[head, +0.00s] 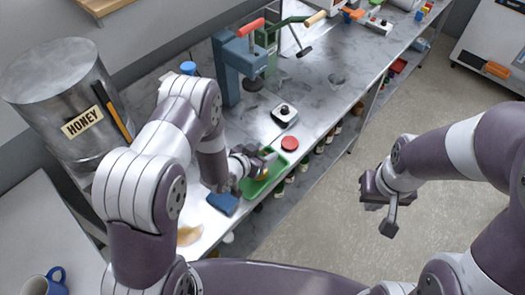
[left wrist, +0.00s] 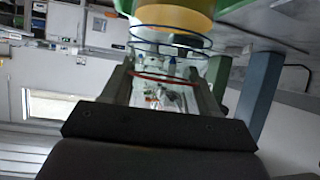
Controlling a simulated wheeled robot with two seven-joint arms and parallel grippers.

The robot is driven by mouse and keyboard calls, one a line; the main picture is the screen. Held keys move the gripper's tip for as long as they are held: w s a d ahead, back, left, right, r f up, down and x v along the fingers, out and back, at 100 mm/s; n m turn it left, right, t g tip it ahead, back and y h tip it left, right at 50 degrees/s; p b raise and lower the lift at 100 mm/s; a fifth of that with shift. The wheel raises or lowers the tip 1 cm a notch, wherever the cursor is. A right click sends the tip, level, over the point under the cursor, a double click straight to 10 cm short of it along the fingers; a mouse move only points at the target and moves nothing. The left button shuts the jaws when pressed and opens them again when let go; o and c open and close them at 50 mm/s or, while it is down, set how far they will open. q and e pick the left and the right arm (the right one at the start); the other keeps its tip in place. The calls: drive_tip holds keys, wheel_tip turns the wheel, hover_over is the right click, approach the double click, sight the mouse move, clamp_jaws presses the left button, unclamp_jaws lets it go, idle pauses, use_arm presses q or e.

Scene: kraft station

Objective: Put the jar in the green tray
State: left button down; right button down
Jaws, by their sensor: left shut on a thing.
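The jar (left wrist: 172,55) is clear glass with a red and a blue ring around it and yellow content at one end. In the left wrist view it lies between the two fingers of my left gripper (left wrist: 162,90), which is shut on it. In the head view my left gripper (head: 264,160) is at the green tray (head: 278,168), with a bit of yellow showing beside the fingers. I cannot tell whether the jar touches the tray floor. My right gripper (head: 384,208) hangs over the floor, away from the bench; its finger gap is not clear.
A red disc (head: 290,143) and a small scale (head: 284,114) are behind the tray. A blue sponge (head: 222,203) is in front of it, near a yellow spill (head: 188,236). Blue (head: 238,65) and green (head: 267,42) presses stand further back. A honey tank (head: 65,95) is left.

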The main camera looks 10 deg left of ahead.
use_arm(q)
drive_tip(key=shift+s+f, duration=0.15)
drive_tip(key=shift+f, duration=0.2)
drive_tip(key=shift+w+f, duration=0.25)
drive_tip(key=c, duration=0.7)
unclamp_jaws()
drive_tip(key=shift+f, duration=0.1)
drive_tip(key=o, duration=0.4)
drive_tip(key=shift+s, duration=0.15)
drive_tip(key=shift+r, duration=0.25)
